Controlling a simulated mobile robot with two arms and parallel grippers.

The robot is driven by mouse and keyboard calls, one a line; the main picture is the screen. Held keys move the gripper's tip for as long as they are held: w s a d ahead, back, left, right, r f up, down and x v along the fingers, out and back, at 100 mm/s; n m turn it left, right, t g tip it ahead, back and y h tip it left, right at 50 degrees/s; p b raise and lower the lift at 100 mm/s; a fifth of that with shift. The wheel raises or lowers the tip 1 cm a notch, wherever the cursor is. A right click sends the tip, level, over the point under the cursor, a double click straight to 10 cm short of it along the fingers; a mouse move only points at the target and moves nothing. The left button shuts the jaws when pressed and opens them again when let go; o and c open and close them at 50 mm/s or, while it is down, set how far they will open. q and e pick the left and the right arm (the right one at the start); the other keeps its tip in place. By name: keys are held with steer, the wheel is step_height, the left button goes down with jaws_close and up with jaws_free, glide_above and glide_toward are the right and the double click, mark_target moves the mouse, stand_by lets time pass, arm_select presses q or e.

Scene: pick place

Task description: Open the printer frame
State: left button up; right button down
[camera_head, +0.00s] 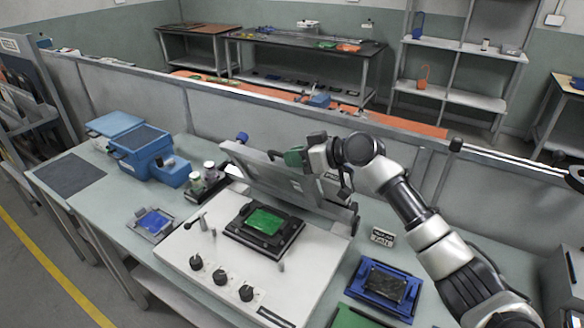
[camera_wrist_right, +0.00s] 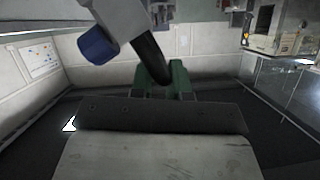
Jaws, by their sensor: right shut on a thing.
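The printer (camera_head: 200,250) is a white box on the bench with black knobs on its front. Its grey frame (camera_head: 275,178) is raised and tilted up at the back, above the green board (camera_head: 264,221) in a black holder. My right gripper (camera_head: 293,157), with green fingers, is at the frame's upper edge. In the right wrist view the gripper (camera_wrist_right: 166,82) is shut on the frame's black handle (camera_wrist_right: 150,55), and a blue knob (camera_wrist_right: 98,45) shows beside it. The fingertip contact is partly hidden. My left gripper is not in view.
Blue boxes (camera_head: 140,147) and small bottles (camera_head: 209,171) stand left of the printer. A blue tray (camera_head: 382,289) lies at its right, near a small sign (camera_head: 382,237). A grey partition (camera_head: 170,95) runs behind the bench, close behind the raised frame.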

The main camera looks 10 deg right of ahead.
steer(key=shift+w+d+r+m, duration=0.3)
steer(key=shift+w+d, duration=0.4)
steer(key=shift+w, duration=0.2)
steer(key=c, duration=1.2)
jaws_free()
steer(key=shift+o, duration=0.2)
steer(key=shift+d, duration=0.15)
